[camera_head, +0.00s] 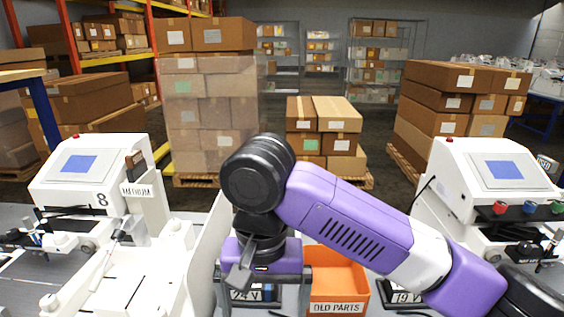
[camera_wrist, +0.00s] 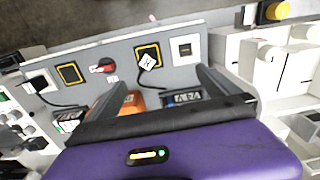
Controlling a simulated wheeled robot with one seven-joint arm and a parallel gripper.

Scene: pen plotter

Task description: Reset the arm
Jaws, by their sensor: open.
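My purple arm reaches in from the lower right in the head view. My gripper (camera_wrist: 163,92) hangs over the bench, left of the orange bin labelled OLD PARTS (camera_head: 338,278). In the wrist view its two dark fingers stand wide apart with nothing held between them. The orange bin also shows between the fingers in the wrist view (camera_wrist: 137,98), beside a dark box (camera_wrist: 184,97). A white plotter (camera_head: 130,275) lies to the left of my gripper. In the head view my wrist and arm hide part of the bench behind them.
White machines with blue screens stand at left (camera_head: 82,164) and right (camera_head: 503,170). The black 24 V (camera_head: 262,294) and 19 V (camera_head: 405,295) boxes flank the bin. The wrist view shows a grey panel with a red switch (camera_wrist: 103,66) and sockets. Stacked cartons (camera_head: 205,100) stand behind.

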